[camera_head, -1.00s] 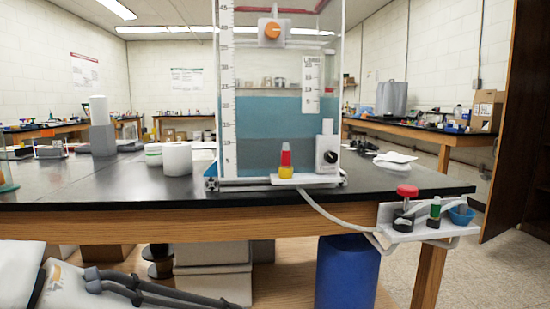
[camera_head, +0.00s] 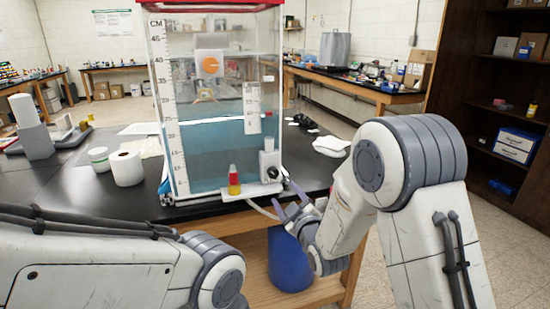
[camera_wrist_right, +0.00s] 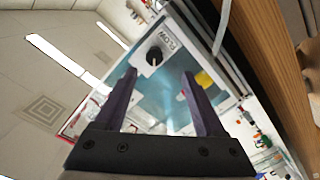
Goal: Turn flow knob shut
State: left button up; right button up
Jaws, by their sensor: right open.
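The flow knob (camera_head: 273,173) is a small black knob on a white block at the lower right front of the clear water tank (camera_head: 205,140). In the right wrist view the black knob (camera_wrist_right: 153,56) sits beside the word FLOW. My right gripper (camera_head: 286,200) is open and empty, just below and in front of the knob. In the right wrist view its two dark fingers (camera_wrist_right: 159,74) are spread, with the knob seen beyond and between their tips, apparently not touched. My left arm crosses the lower left of the head view; its gripper is out of view.
A red and yellow indicator (camera_head: 234,180) stands on the tank's front ledge, left of the knob. A pale hose runs below the ledge. White rolls (camera_head: 126,168) stand left of the tank. A blue barrel (camera_head: 290,258) is under the table.

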aim_at(274, 175)
jog(key=x, duration=0.3)
jog(key=p+x, duration=0.1)
jog(key=x, duration=0.3)
jog(key=r+p+x, duration=0.1)
jog(key=x, duration=0.2)
jog(key=shift+w, duration=0.4)
grip_shut()
